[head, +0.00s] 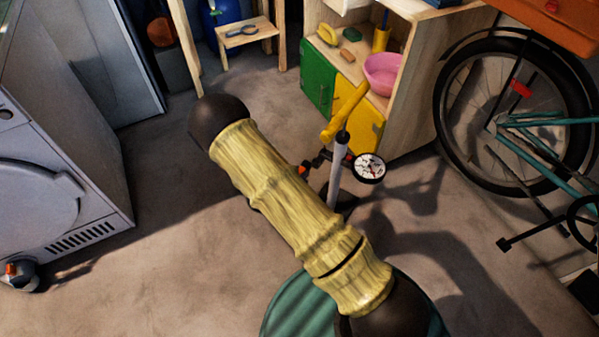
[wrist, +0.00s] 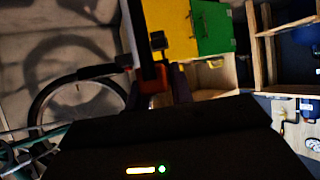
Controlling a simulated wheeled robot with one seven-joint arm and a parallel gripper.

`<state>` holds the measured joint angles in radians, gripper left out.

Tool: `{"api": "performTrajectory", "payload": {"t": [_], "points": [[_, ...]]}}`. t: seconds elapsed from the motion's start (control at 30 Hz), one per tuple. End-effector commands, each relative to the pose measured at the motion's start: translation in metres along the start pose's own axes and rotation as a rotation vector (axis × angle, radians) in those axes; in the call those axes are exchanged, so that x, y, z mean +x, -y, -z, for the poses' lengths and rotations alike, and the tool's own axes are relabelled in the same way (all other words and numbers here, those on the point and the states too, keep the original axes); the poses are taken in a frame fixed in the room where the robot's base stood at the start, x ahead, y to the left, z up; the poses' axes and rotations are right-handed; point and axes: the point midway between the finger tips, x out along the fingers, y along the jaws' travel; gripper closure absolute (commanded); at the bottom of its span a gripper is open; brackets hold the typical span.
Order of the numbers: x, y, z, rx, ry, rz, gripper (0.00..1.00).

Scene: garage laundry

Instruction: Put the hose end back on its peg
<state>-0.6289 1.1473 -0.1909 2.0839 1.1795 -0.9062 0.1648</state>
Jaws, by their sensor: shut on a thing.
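A floor pump stands on the floor with a yellow handle (head: 345,112), pale barrel (head: 338,160) and round white gauge (head: 369,167). My arm crosses in front of it in the head view and hides most of my gripper. A small orange and black piece, apparently the hose end (head: 304,169), shows beside the barrel. In the wrist view my gripper (wrist: 160,85) is dark and shut on this orange and black hose end (wrist: 152,82), close to the pump. I cannot make out the peg or the hose's run.
A wooden cabinet (head: 405,75) with green and yellow doors stands behind the pump, a pink bowl (head: 382,74) on it. A bicycle (head: 510,120) leans at the right. A washing machine (head: 60,160) stands at the left. Floor between the machine and pump is clear.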

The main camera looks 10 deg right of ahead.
Motion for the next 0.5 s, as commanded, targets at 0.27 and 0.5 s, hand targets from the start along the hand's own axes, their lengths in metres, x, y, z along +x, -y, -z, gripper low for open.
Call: {"api": "performTrajectory", "payload": {"t": [0.27,0.5], "points": [[-0.002,-0.001,0.001,0.001,0.002,-0.001,1.0],[0.015,-0.001,0.009,0.004,0.002,-0.003,1.0]]}}
